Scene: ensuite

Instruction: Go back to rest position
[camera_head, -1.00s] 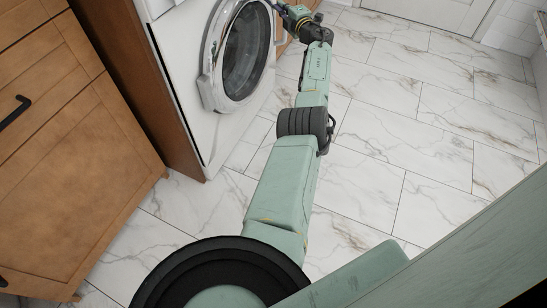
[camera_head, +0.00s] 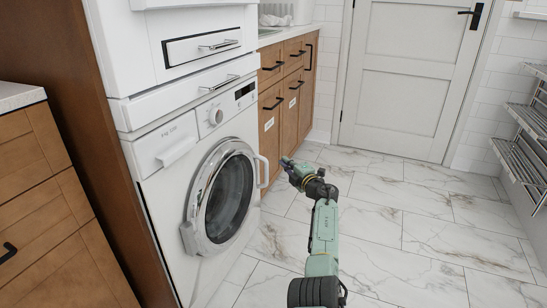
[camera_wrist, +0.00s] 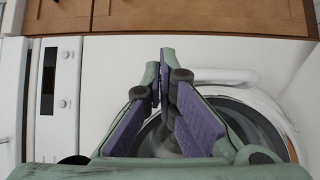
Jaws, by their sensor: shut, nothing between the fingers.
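My gripper (camera_head: 287,163) is at the end of my green arm, in front of the washing machine, to the right of its round door in the head view. In the wrist view my gripper (camera_wrist: 166,75) shows two purple-padded fingers with their tips close together and nothing between them. The washing machine (camera_head: 160,200) is white, and its round door (camera_head: 228,198) looks closed. In the wrist view the fingers partly cover the machine's door (camera_wrist: 245,125).
Wooden cabinets (camera_head: 290,85) stand beyond the machine, and another wooden cabinet (camera_head: 60,240) is at the near left. A closed white door (camera_head: 407,85) is at the back. Metal shelves (camera_head: 520,165) are on the right. The marble floor (camera_head: 410,220) is clear.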

